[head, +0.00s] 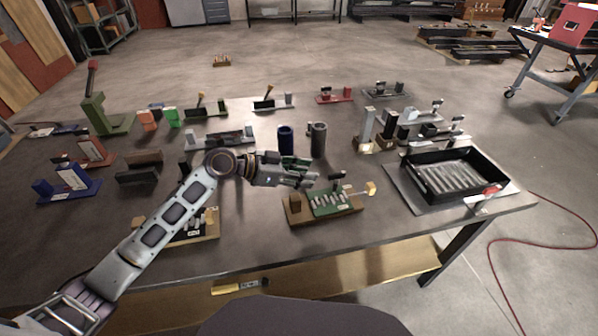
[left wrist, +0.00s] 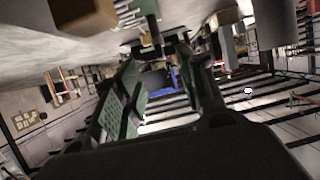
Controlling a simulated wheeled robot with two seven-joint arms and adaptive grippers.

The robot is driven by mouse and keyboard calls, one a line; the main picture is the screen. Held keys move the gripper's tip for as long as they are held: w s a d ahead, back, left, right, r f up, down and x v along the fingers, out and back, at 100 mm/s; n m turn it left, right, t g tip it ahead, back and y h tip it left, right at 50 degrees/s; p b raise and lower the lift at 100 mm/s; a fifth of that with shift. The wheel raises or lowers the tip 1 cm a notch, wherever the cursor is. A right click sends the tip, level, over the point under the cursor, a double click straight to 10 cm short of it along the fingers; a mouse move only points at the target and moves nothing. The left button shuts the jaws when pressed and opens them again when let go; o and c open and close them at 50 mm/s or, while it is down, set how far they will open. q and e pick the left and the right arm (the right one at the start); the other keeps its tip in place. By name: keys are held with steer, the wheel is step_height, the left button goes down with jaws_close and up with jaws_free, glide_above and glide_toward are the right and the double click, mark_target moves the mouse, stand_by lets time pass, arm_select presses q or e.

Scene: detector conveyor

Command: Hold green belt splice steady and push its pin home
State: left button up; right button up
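The green belt splice (head: 332,203) lies on a brown wooden base near the front middle of the table. A brown block (head: 295,203) stands at the base's left end. Its pin (head: 356,192) sticks out at the right, with a yellowish block-shaped head (head: 371,188). My left gripper (head: 310,175) is just behind and above the splice's left part in the head view, apparently not touching it. In the left wrist view my left gripper (left wrist: 165,80) has its two green-padded fingers apart, with nothing held between them. My right gripper is not in view.
A black tray (head: 411,179) with grey slats stands at the right. A dark blue cylinder (head: 286,139) and a grey cylinder (head: 318,140) stand behind the gripper. Another fixture (head: 207,226) lies partly behind my left forearm. Bare table shows right of the splice.

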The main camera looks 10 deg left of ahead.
mark_target(343, 177)
arm_select(q)
steer(key=shift+p+x, duration=0.4)
steer(key=shift+x, duration=5.65)
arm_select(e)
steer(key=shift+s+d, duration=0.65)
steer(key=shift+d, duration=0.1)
arm_select(q)
jaws_close()
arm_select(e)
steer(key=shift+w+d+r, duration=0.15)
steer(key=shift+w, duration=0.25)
